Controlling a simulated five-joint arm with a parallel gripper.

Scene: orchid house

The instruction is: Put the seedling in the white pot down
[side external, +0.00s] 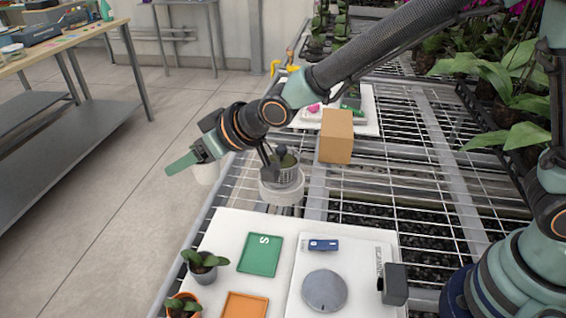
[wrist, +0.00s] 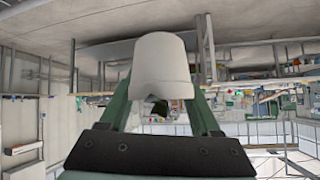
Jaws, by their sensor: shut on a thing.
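A plain white pot (wrist: 160,62) sits between the two green fingers of my gripper (wrist: 162,100) in the wrist view, which looks upside down. Its sides touch the fingers; a little dark green shows by its rim, and the seedling is mostly hidden. In the side view my gripper (side external: 185,163) is shut on the white pot (side external: 206,174), which shows partly behind a finger. The pot is held up in the air and, in the picture, lies over the floor just left of the bench edge.
A white board holds a green S tray (side external: 260,254), an orange tray (side external: 245,305), a scale (side external: 324,290), and seedlings in a grey pot (side external: 203,274) and an orange pot (side external: 184,305).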

